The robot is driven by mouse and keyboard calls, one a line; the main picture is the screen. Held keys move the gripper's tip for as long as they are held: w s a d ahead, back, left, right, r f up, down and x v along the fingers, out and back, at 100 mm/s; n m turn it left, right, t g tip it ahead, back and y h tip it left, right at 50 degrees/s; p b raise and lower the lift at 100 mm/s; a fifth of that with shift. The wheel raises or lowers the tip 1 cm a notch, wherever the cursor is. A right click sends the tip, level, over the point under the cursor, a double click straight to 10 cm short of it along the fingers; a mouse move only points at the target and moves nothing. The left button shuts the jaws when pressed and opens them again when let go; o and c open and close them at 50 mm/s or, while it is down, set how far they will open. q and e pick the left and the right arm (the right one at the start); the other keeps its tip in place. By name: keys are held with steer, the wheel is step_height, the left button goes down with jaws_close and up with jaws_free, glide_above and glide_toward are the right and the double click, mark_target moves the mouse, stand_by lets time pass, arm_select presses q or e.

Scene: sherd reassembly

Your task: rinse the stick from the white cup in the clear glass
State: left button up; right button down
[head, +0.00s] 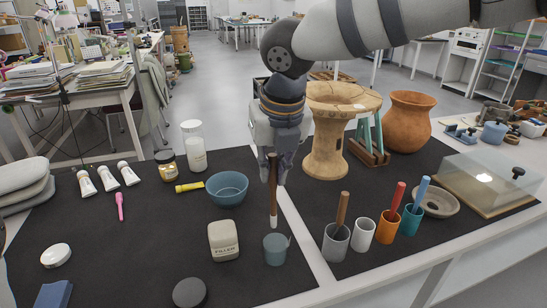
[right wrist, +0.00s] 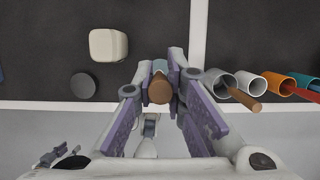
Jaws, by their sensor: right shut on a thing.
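My right gripper (head: 268,178) points down at the middle of the table, shut on a stick (head: 273,205) with a dark brown upper part and a pale lower part. The stick hangs upright, its lower end just above the rim of the clear glass (head: 276,251), which looks bluish. In the right wrist view the stick's round brown end (right wrist: 159,91) shows between the fingers, with the glass (right wrist: 159,66) partly hidden behind it. The white cup (head: 363,234) stands empty of sticks to the right.
Right of the glass, a grey cup (head: 336,244), orange cup (head: 388,229) and teal cup (head: 410,221) each hold a stick. A filler block (head: 223,240) and blue bowl (head: 227,188) stand left of it. A clay stand (head: 325,140) rises behind.

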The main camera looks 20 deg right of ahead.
mark_target(275, 210)
steer(key=shift+s+f, duration=0.2)
steer(key=shift+f, duration=1.85)
steer(key=shift+s+f, duration=0.2)
steer(key=shift+f, duration=1.8)
steer(key=shift+d, duration=0.15)
